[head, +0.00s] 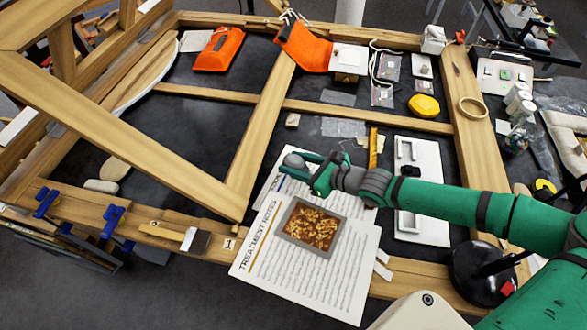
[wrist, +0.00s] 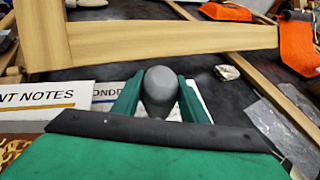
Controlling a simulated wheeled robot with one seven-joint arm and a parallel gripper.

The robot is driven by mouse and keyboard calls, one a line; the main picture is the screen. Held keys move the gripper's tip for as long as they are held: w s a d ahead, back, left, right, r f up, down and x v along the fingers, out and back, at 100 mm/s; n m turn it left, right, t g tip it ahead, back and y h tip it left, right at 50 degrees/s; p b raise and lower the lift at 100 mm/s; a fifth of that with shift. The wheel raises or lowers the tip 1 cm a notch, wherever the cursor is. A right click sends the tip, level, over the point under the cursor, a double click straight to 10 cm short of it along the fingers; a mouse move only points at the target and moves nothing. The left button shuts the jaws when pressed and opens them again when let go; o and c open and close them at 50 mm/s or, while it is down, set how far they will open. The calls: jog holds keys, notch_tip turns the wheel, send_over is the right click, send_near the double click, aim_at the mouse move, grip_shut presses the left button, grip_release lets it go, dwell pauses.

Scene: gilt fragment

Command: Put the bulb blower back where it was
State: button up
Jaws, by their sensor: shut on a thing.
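The bulb blower (wrist: 160,88) is a grey rounded bulb between the two green fingers of my gripper (wrist: 160,100) in the wrist view. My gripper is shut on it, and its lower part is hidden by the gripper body. In the head view the grey bulb (head: 294,160) shows at the tip of my green gripper (head: 303,169), over the top edge of the treatment notes sheets (head: 262,235). I cannot tell how high it is above the sheets.
A gilt fragment (head: 312,228) lies on the notes. A wooden beam (head: 110,130) slants across the left. Orange pouches (head: 219,49) and (head: 305,50), a yellow object (head: 424,106) and a white tray (head: 428,170) lie around. Dark surface (head: 190,125) left of my gripper is mostly clear.

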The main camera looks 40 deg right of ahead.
notch_tip(320, 180, down, 3)
jog(key=shift+w+f, duration=0.15)
jog(key=shift+f, duration=0.05)
jog(key=shift+f, duration=0.15)
jog(key=o, duration=1.1)
jog(key=shift+o, duration=0.2)
jog(key=shift+r, duration=0.2)
jog(key=v, duration=1.2)
jog(key=shift+f, duration=0.1)
jog(key=shift+w, duration=0.1)
